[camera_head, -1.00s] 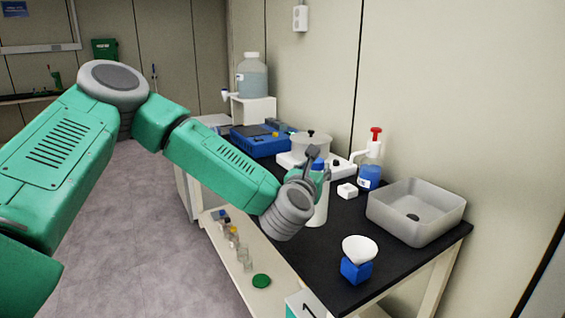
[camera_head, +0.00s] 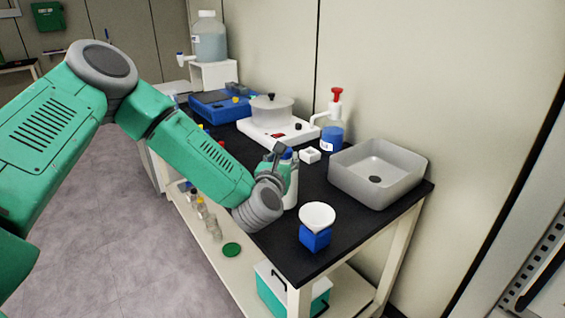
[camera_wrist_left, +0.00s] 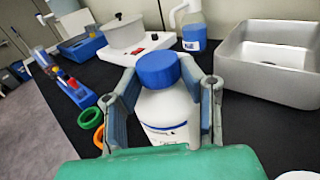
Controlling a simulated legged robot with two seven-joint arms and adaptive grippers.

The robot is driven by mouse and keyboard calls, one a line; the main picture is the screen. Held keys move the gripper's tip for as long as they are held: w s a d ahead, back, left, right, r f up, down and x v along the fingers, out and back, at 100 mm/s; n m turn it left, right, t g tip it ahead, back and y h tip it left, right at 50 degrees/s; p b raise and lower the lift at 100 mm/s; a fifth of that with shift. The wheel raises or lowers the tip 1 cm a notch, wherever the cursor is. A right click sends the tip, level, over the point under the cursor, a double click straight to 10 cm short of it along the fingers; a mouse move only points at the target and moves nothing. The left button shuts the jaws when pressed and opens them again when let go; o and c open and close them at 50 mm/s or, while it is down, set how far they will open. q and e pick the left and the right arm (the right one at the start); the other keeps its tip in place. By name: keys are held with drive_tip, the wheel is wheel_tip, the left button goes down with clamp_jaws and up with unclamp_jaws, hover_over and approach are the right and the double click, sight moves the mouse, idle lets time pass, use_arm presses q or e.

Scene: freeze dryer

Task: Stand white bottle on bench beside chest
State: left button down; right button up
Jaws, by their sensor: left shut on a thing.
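The white bottle (camera_head: 291,194) with a blue cap stands upright over the black bench top (camera_head: 284,248). My left gripper (camera_head: 280,158) is shut on it. In the left wrist view, the fingers (camera_wrist_left: 165,90) sit on both sides of the white bottle (camera_wrist_left: 168,112), below its blue cap. I cannot tell whether its base touches the bench. A teal chest with a pale lid (camera_head: 284,296) sits low under the bench's near end, partly hidden by the frame. My right gripper is not in view.
A grey basin (camera_head: 352,186) stands right of the bottle. A blue block with a white bowl (camera_head: 316,238) is near the front edge. A blue-liquid bottle (camera_head: 331,138), hotplate with pot (camera_head: 270,132) and small white block (camera_head: 310,155) stand behind. Small bottles line the lower shelf (camera_head: 262,270).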

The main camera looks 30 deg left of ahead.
use_arm(q)
drive_tip(key=shift+f, duration=0.6)
drive_tip(key=c, duration=1.1)
unclamp_jaws()
drive_tip(key=shift+a, duration=0.15)
drive_tip(key=shift+o, duration=0.3)
drive_tip(key=shift+a+f, duration=0.1)
drive_tip(key=shift+a, duration=0.1)
drive_tip(key=shift+s+d, duration=0.25)
drive_tip(key=shift+s, duration=0.05)
drive_tip(key=v, duration=1.1)
drive_tip(key=shift+s, duration=0.2)
drive_tip(key=shift+d, duration=0.1)
